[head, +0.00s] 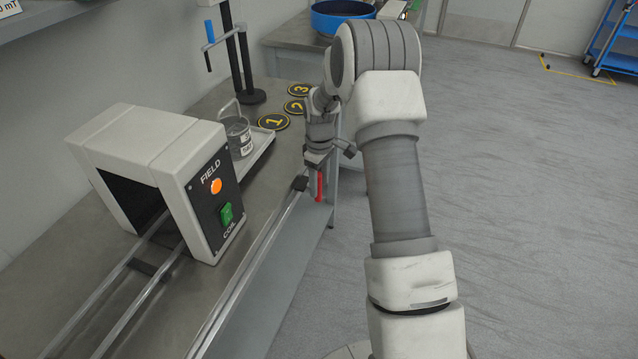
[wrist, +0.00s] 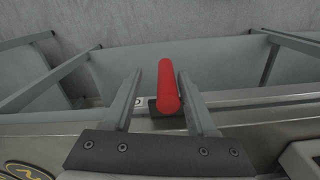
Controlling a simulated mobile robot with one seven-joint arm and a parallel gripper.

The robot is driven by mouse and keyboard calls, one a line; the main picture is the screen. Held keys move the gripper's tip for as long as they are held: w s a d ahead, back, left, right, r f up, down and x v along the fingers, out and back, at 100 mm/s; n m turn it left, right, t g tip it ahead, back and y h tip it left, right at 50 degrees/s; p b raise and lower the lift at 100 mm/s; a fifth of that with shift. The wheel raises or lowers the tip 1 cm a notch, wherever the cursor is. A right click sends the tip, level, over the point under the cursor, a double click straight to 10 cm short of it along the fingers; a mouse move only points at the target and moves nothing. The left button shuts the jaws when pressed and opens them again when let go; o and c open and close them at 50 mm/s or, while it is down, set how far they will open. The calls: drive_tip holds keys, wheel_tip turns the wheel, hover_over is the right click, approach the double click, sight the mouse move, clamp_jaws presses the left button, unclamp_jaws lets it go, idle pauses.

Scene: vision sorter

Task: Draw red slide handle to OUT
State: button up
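The red slide handle (head: 319,186) stands out at the far end of the rail along the bench's front edge. In the wrist view the red handle (wrist: 168,88) lies between the two fingers of my gripper (wrist: 160,72). The fingers are apart, with a clear gap on the handle's left side and a narrower one on its right. In the head view my gripper (head: 317,160) is just above the handle, its fingers partly hidden. A dark block (head: 300,183) sits on the rail beside the handle. The OUT marking is not readable.
A white coil housing (head: 150,150) with a lit orange lamp and green switch straddles other rails. A tray (head: 258,157) holds a metal can (head: 238,137). Numbered black discs (head: 273,121) lie behind. Open floor (head: 530,200) is to the right.

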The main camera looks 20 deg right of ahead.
sight(319, 173)
drive_tip(key=shift+s+a, duration=0.1)
drive_tip(key=shift+r+p, duration=0.3)
drive_tip(key=shift+r, duration=1.3)
wheel_tip(319, 173, up, 14)
drive_tip(key=p, duration=0.2)
drive_tip(key=shift+r, duration=0.1)
drive_tip(key=s+a+r+m+t+p, duration=0.1)
drive_tip(key=s+a+r+m+p, duration=0.15)
drive_tip(key=s+r, duration=0.6)
drive_tip(key=s+a+r+m+t+p, duration=0.1)
drive_tip(key=s+a+r+t+p, duration=0.15)
drive_tip(key=s+r, duration=0.55)
drive_tip(key=s+a+r+m+t+p, duration=0.1)
drive_tip(key=s+r+m, duration=0.1)
drive_tip(key=s, duration=0.5)
drive_tip(key=s+a+r+m+t+p, duration=0.1)
drive_tip(key=s+a+r+m, duration=0.1)
drive_tip(key=s, duration=0.6)
drive_tip(key=shift+s+a, duration=0.15)
idle(1.5)
